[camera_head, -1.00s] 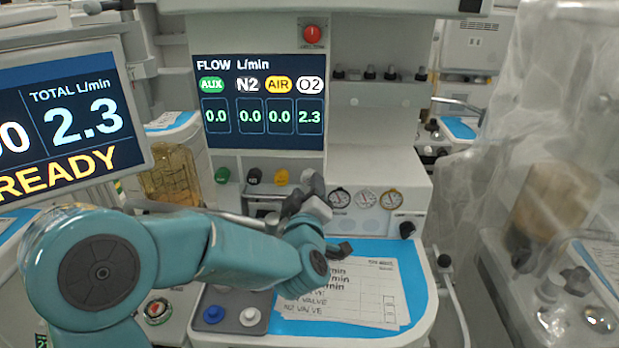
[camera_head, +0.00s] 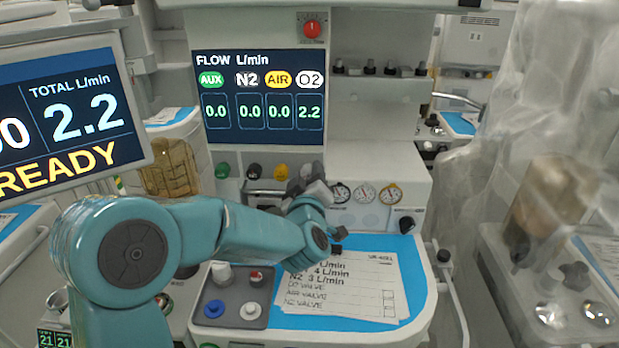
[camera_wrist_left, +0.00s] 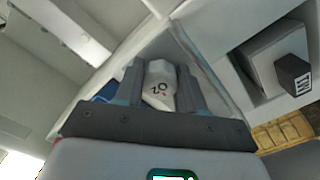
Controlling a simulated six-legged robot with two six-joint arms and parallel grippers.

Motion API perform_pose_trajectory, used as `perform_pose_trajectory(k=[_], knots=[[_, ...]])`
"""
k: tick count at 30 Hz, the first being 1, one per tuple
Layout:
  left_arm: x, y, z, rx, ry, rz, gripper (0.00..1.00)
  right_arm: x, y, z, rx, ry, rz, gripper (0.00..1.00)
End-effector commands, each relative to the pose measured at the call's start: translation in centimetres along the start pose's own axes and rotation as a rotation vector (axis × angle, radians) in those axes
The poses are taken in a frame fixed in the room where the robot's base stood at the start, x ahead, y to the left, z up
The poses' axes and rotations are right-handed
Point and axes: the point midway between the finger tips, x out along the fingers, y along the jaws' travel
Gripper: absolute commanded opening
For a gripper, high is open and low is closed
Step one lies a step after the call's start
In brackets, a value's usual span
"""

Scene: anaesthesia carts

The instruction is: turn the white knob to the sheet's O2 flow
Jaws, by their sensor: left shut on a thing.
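The white knob (camera_wrist_left: 159,82), with its O2 mark upside down, sits between the two dark fingers of my left gripper (camera_wrist_left: 161,96) in the left wrist view. In the head view my left gripper (camera_head: 308,186) is at the right end of the knob row and mostly hides the white knob. The flow display (camera_head: 257,98) reads O2 2.2, with AUX, N2 and AIR at 0.0. The paper sheet (camera_head: 350,290) lies on the blue mat. Its visible lines include "4 L/min" and "N2 3 L/min"; my arm hides its upper left, so the O2 line is not readable.
Green (camera_head: 222,170), black (camera_head: 254,171) and yellow (camera_head: 281,171) knobs stand left of my gripper. Several round gauges (camera_head: 364,194) are to its right. A monitor (camera_head: 70,118) at left reads TOTAL 2.2 and READY. A grey tray (camera_head: 237,291) holds valve parts.

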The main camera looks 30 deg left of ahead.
Motion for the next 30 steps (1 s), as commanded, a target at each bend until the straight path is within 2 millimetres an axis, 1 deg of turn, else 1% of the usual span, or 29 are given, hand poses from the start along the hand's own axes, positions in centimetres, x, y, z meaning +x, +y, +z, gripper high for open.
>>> perform_pose_trajectory(k=[4, 12, 13, 23, 26, 29, 30], knots=[[0.0, -0.1, 0.0, 0.078, 0.001, -0.001, 0.08, 0.2, 0.1, 0.0, 0.0, 0.0, 0.0, 0.43], [0.0, 0.0, 0.0, 0.083, 0.001, -0.001, 0.08, 0.2, 0.1, 0.0, 0.0, 0.0, 0.0, 0.43], [0.0, 0.0, 0.0, 0.083, 0.001, -0.001, 0.48, 0.2, 0.1, 0.0, 0.0, 0.0, 0.0, 0.43], [-0.2, 0.0, 0.0, 0.082, 0.001, 0.0, 0.48, 0.2, 0.1, 0.0, 0.0, 0.0, 0.0, 0.43], [-1.3, 0.1, 0.0, 0.081, 0.001, 0.003, 0.48, 0.5, 0.2, 0.0, 0.0, 0.0, 0.0, 0.43], [-3.3, 0.0, 0.1, 0.081, 0.0, 0.003, 0.48, 0.8, 0.3, 0.0, 0.0, 0.0, 0.0, 0.43], [-4.3, 0.1, 0.1, 0.081, 0.0, 0.005, 0.48, 0.9, 0.3, 0.0, 0.0, 0.0, 0.0, 0.43]])
